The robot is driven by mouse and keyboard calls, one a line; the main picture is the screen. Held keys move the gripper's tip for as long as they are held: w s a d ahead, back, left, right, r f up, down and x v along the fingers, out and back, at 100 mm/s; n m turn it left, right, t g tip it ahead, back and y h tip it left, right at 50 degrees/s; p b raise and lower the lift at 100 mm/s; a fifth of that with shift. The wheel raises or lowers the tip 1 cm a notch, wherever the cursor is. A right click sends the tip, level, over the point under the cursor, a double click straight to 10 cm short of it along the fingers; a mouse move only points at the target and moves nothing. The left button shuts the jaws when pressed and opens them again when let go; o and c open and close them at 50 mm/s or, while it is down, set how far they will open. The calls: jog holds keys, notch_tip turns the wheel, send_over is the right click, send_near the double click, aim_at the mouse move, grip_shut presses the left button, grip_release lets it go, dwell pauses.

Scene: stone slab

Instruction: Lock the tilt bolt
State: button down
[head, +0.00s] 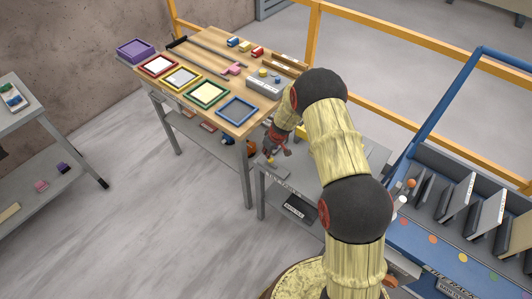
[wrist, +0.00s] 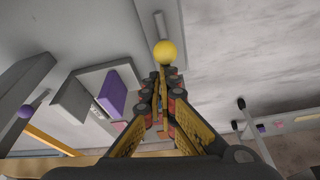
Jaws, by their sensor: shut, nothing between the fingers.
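My gripper (head: 276,150) is at the left edge of a small grey table, beyond the bend of my arm. In the wrist view my gripper (wrist: 163,78) is shut and empty, its fingertips together. A yellow ball knob (wrist: 165,52) shows just past the fingertips, with a pale bar behind it. A small yellow spot (head: 270,160) is below the gripper in the head view. I cannot tell whether the fingers touch the knob. No part is clearly readable as the tilt bolt. The blue rack (head: 428,92) on the right carries partly readable lettering.
The grey table (head: 372,155) is partly hidden by my arm. A wooden workbench (head: 205,62) with coloured frames stands behind left. An orange rail (head: 385,98) runs behind. A purple block (wrist: 112,95) shows left of the fingers.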

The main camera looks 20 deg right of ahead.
aim_at(271, 162)
jog(key=shift+s+d+f+b, duration=0.1)
jog(key=shift+s+d+b, duration=0.5)
jog(key=shift+s, duration=0.2)
jog(key=shift+s+d+b, duration=0.45)
jog(key=shift+s+b, duration=0.2)
jog(key=shift+s, duration=0.1)
